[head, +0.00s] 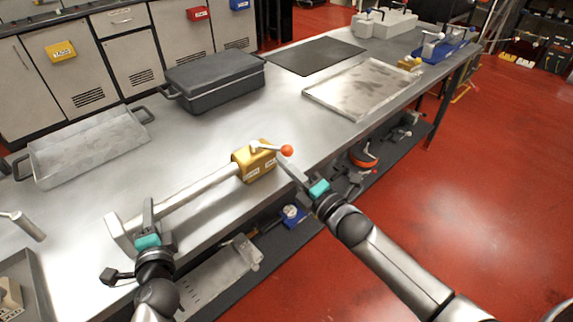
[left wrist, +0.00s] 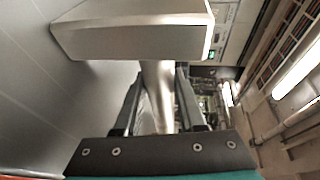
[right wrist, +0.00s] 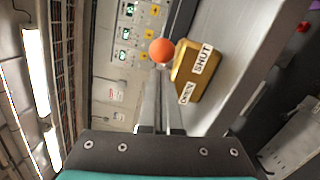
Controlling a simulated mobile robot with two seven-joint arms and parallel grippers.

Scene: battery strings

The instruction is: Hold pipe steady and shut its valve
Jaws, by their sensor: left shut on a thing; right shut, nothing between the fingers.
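The pipe (head: 200,187) is a grey metal tube lying along the front of the bench, with a block-shaped end (head: 119,233) at its left. My left gripper (head: 150,212) is shut around the pipe near that end; the left wrist view shows the pipe (left wrist: 158,95) between its fingers. The yellow valve body (head: 255,168) is at the pipe's right end. Its lever (head: 265,147) points right and ends in an orange ball (head: 287,151). The right wrist view shows SHUT and OPEN labels on the yellow body (right wrist: 187,76). My right gripper (head: 287,165) is shut and empty, close beside the ball; contact is unclear.
A dark lidded case (head: 213,82) and a grey tray (head: 90,150) stand behind the pipe. A flat metal tray (head: 362,88) and a black mat (head: 317,55) lie further right. A lower shelf (head: 290,238) holds loose parts under the bench's front edge.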

